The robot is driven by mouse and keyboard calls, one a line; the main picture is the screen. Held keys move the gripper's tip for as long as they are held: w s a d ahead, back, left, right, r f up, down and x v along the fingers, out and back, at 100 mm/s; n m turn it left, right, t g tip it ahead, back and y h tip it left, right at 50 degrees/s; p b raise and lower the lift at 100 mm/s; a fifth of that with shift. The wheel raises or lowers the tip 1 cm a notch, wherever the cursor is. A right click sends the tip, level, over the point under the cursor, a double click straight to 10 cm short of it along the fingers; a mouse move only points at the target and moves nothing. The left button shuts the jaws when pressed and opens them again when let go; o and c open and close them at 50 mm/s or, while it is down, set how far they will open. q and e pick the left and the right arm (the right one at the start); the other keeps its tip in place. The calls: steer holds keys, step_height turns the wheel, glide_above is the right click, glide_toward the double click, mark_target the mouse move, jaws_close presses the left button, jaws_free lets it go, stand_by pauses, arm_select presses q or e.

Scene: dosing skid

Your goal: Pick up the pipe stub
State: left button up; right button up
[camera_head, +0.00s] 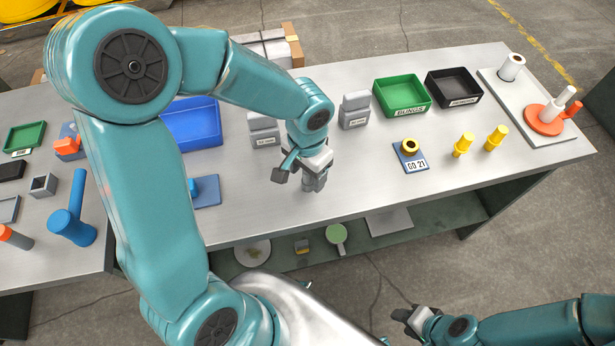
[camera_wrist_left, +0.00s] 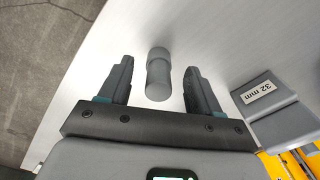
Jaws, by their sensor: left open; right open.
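The pipe stub, as I take it, is a small grey cylinder (camera_head: 314,183) near the front edge of the bench, partly hidden under my left gripper (camera_head: 304,171). In the left wrist view, the grey stub (camera_wrist_left: 158,75) lies between the two open dark fingers of my left gripper (camera_wrist_left: 160,66). A gap shows on each side of it, so neither finger appears to touch it. A thicker grey end is towards the top of that view. My right gripper (camera_head: 408,318) is open and empty, low in the head view, off the bench.
A grey block labelled 32 mm (camera_wrist_left: 266,97) stands close to the right finger in the wrist view. Another grey block (camera_head: 355,109), a blue bin (camera_head: 193,133), a green bin (camera_head: 402,96) and a black bin (camera_head: 454,88) stand further back. Bare bench (camera_head: 365,190) lies right of the stub.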

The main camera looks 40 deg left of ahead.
arm_select(q)
steer(key=f, duration=0.2)
steer(key=shift+w+d+f, duration=0.1)
steer(key=shift+w+f, duration=0.1)
steer(key=shift+f, duration=0.15)
steer(key=shift+s, duration=0.15)
steer(key=c, duration=1.1)
steer(key=shift+r, duration=0.1)
